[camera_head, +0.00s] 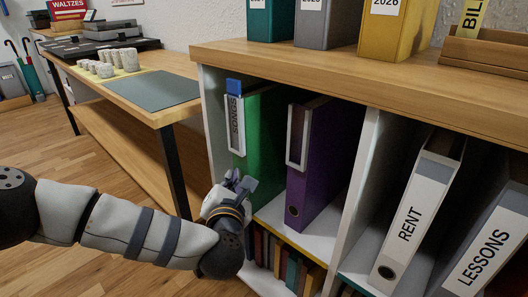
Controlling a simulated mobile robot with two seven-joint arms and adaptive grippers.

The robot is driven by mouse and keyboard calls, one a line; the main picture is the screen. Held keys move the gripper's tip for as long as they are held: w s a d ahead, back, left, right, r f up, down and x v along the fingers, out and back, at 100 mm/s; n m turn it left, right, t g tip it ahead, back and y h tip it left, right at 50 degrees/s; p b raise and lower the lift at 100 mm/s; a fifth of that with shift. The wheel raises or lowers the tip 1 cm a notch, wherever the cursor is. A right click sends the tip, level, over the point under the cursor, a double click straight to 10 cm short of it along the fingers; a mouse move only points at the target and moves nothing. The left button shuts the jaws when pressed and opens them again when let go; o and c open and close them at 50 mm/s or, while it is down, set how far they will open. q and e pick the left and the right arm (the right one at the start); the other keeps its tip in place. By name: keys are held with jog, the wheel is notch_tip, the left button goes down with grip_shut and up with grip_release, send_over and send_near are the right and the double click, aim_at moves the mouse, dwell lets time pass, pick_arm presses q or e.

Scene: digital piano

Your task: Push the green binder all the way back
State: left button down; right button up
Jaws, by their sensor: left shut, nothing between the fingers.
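The green binder (262,135), with a "SONGS" spine label and a blue top, stands upright in the left compartment of the shelf unit. A purple binder (320,165) stands upright just right of it, with a gap between them. My left gripper (244,184) is shut and empty at the lower spine of the green binder, in front of it or touching it; I cannot tell which. The gripper hides the binder's lower front corner. My right gripper is not in view.
Small books (290,268) fill the lower shelf. More binders stand on the wooden top (330,75). A desk (150,112) with a grey mat stands at left.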

aim_at(242, 173)
pick_arm(q)
jog(key=shift+w+d+b, duration=0.9)
jog(key=shift+w+d, duration=0.25)
jog(key=shift+w, duration=0.25)
dwell(1.3)
